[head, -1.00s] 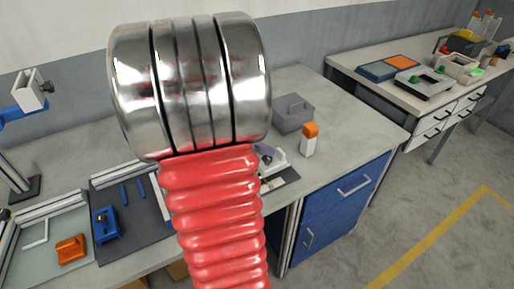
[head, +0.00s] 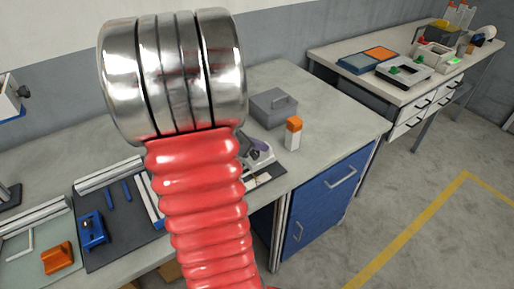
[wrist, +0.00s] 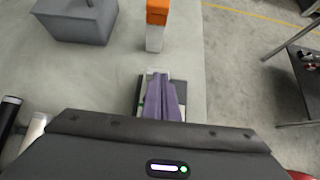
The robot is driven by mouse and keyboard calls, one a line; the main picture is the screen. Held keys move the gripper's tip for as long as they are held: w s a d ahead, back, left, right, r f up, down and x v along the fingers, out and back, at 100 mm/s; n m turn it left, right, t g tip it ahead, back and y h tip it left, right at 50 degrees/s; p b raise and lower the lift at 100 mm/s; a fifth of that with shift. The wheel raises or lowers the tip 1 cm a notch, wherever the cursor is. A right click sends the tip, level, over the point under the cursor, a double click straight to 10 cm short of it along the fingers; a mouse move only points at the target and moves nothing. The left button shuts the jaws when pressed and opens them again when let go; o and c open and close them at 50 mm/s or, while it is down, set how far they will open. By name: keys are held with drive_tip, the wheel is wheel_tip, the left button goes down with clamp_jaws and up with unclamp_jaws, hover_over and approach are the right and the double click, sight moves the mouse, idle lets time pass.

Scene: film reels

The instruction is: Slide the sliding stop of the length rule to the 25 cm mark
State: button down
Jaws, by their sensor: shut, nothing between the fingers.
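My gripper (wrist: 161,84) shows in the wrist view as two purple fingers, closed together with nothing between them. They are over a small pale and dark fixture (wrist: 149,88) near the bench edge; I cannot tell whether they touch it. In the head view my red arm with its metal collar hides much of this area. The fixture's dark plate (head: 268,175) shows just right of the arm. I cannot make out the length rule, its sliding stop or any centimetre marks for certain; the fixture is partly hidden.
A grey lidded box (head: 272,108) and a white bottle with an orange cap (head: 293,138) stand behind the fixture. A dark mat (head: 118,222) with a blue block (head: 93,230) and an orange block (head: 57,258) lie left.

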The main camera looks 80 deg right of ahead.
drive_tip(key=v, duration=1)
drive_tip(key=shift+f, duration=0.15)
idle(0.8)
drive_tip(key=w+a+f+m+t+y, duration=0.1)
drive_tip(key=w+a+m+t+y, duration=0.15)
drive_tip(key=w+a+m, duration=0.55)
drive_tip(key=w+a+m+t+y, duration=0.1)
drive_tip(key=w+a+m+t, duration=0.3)
drive_tip(key=a, duration=0.8)
drive_tip(key=w+a+r+t+y, duration=0.1)
drive_tip(key=a+r, duration=0.1)
drive_tip(key=a, duration=0.5)
drive_tip(key=w+a+r+n+t+y, duration=0.1)
drive_tip(key=w+a+r+t, duration=0.1)
drive_tip(key=a, duration=0.6)
drive_tip(key=w+a+r+n+t+y, duration=0.1)
drive_tip(key=a+r+t, duration=0.1)
drive_tip(key=a, duration=0.6)
drive_tip(key=shift+w+r+y, duration=0.35)
drive_tip(key=shift+w+r, duration=0.05)
drive_tip(key=shift+r, duration=0.25)
